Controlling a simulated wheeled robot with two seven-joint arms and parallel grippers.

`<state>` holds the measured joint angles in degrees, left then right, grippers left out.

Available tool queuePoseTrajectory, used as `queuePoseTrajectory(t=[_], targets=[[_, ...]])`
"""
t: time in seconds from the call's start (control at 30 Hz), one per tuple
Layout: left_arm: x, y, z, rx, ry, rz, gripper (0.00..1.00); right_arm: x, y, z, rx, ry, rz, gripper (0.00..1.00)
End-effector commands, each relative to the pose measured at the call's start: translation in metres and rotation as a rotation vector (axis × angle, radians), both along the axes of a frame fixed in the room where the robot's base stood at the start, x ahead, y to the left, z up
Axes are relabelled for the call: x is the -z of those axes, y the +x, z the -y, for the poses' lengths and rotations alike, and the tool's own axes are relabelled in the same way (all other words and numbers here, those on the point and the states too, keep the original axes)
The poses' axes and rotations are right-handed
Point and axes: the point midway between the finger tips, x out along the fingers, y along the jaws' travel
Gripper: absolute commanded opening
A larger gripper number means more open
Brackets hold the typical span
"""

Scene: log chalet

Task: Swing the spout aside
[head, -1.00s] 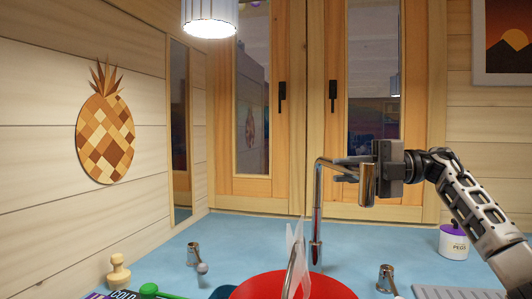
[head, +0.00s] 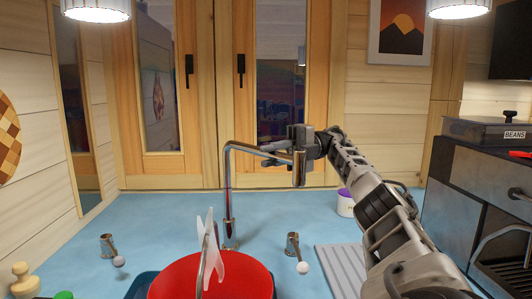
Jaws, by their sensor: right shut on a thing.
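The chrome spout (head: 250,149) rises from the blue counter behind the red bowl. It bends at the top and reaches to the right, ending in a downturned outlet (head: 299,168). My right gripper (head: 283,153) is shut on the spout near its outlet end, with my right arm coming in from the lower right. The gripper body hides part of the spout end. My left gripper is not in view.
Tap handles stand left (head: 107,246) and right (head: 293,245). A purple-lidded jar (head: 345,203), ribbed drainer (head: 340,268) and dark coffee machine (head: 470,185) are at right.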

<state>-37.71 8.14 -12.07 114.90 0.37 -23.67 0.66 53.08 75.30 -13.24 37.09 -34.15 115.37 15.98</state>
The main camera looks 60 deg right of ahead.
Motion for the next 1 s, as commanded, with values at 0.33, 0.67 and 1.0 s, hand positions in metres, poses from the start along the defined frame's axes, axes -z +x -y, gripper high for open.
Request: queuePoseTrajectory(t=[0.33,0.67,1.0], targets=[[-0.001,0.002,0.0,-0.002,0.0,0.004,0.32,-0.002,0.001,0.001,0.008,0.003,0.005,0.4],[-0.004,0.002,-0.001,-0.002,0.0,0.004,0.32,-0.007,0.001,0.0,0.004,0.002,0.003,0.4],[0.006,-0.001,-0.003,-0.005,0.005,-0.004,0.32,-0.044,-0.006,-0.007,0.011,0.0,0.016,0.57]])
